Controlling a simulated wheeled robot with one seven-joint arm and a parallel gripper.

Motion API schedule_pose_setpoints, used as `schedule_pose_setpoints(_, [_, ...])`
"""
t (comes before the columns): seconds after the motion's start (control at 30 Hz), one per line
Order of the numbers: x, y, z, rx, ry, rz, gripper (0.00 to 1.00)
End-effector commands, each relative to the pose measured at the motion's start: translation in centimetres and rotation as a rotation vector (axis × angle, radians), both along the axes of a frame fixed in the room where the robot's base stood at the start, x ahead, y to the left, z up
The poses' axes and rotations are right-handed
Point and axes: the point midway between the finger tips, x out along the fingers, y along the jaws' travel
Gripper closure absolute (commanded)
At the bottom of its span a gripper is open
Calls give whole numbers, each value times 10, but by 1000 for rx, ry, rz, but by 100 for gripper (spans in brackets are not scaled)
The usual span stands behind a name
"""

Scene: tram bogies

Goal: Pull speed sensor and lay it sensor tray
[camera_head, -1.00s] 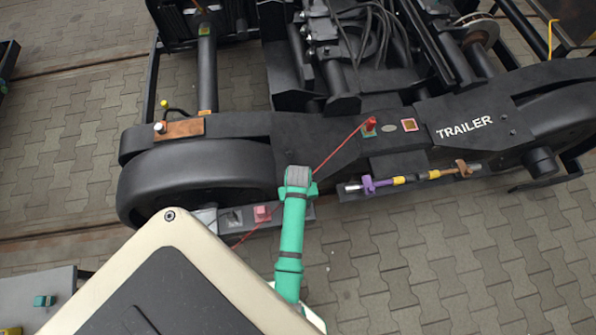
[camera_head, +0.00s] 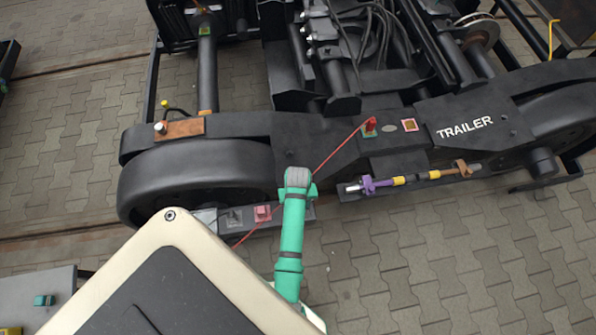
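My green arm reaches up from the bottom centre over the front of the black bogie and ends in a grey-capped joint. My gripper's fingers do not show, so I cannot see whether they hold anything. I cannot tell for sure which part is the speed sensor. A red upright part (camera_head: 370,125) stands on a green patch on the bogie frame, with a thin red line running from it down-left behind my arm. A pink-red block (camera_head: 262,213) sits on a low dark ledge left of my arm. No tray can be clearly identified as the sensor tray.
A bar with purple and yellow parts (camera_head: 398,181) lies along the bogie side, right of my arm. The bogie frame (camera_head: 465,127) reads TRAILER. A grey surface (camera_head: 35,290) with a teal block (camera_head: 44,300) is at lower left. Paving at lower right is clear.

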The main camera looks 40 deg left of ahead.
Motion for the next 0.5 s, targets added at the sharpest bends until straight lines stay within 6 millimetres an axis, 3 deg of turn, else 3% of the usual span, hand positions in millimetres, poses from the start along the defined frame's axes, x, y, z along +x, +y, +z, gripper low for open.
schedule_pose_setpoints(0.37, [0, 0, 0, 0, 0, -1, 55])
schedule_pose_setpoints(0.5, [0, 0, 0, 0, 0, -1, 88])
